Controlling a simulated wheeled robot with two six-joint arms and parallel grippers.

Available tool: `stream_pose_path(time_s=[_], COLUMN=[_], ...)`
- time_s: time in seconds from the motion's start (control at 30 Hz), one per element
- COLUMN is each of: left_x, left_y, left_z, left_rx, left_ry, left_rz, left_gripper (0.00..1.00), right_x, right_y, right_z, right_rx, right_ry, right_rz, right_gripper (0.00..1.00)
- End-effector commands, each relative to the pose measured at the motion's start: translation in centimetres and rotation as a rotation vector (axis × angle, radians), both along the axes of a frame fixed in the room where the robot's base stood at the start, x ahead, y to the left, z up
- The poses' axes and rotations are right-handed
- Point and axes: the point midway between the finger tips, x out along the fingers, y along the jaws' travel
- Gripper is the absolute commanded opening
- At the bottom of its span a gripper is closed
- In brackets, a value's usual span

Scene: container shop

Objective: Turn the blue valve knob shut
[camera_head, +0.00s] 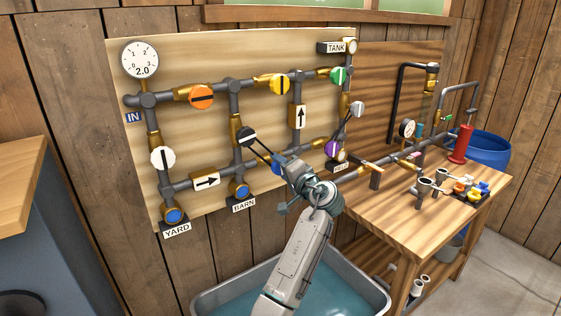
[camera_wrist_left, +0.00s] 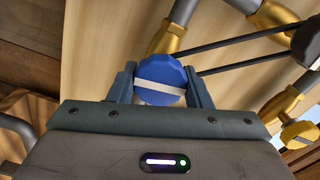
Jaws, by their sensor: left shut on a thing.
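The blue valve knob (camera_head: 277,167) is low on the pipe board (camera_head: 192,130), mostly hidden behind my gripper in the head view. In the left wrist view the blue knob (camera_wrist_left: 160,77) faces the camera. Its white stripe runs nearly level across the picture, tilted slightly down to the right. My left gripper (camera_head: 283,169) is shut on it, with one finger on each side of the knob in the wrist view (camera_wrist_left: 160,88). My right gripper is not in view.
Orange (camera_head: 202,97), yellow (camera_head: 279,84), green (camera_head: 338,76), white (camera_head: 162,157) and purple (camera_head: 332,149) knobs sit on nearby pipes. Dark rods pass close to my gripper. A water trough (camera_head: 207,298) lies below. A workbench (camera_head: 397,218) with fittings stands at right.

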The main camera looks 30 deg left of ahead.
Motion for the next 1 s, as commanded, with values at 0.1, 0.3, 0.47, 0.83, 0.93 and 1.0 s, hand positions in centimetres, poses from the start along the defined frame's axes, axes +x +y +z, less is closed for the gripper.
stream_pose_path(time_s=[0.1, 0.3, 0.47, 0.83, 0.93, 1.0], left_x=[0.02, 0.03, 0.03, 0.02, 0.02, 0.02], left_y=[-0.03, -0.03, -0.03, -0.02, -0.02, -0.01], left_z=[0.12, 0.04, -0.03, -0.09, -0.09, -0.08], left_rx=[0.023, 0.049, 0.058, 0.061, 0.061, 0.061], left_ry=[0.059, 0.119, 0.142, 0.148, 0.147, 0.147], left_rz=[0.0, -0.001, -0.001, 0.0, 0.0, 0.0], left_gripper=[0.22, 0.22, 0.22, 0.22, 0.54, 0.66], right_x=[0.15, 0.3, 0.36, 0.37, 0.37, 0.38], right_y=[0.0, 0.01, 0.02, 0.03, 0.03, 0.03], right_z=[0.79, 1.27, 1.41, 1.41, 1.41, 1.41], right_rx=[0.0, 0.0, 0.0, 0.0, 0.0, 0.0], right_ry=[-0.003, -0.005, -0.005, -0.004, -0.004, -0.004], right_rz=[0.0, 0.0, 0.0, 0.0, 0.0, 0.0], right_gripper=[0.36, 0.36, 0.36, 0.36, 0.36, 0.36])
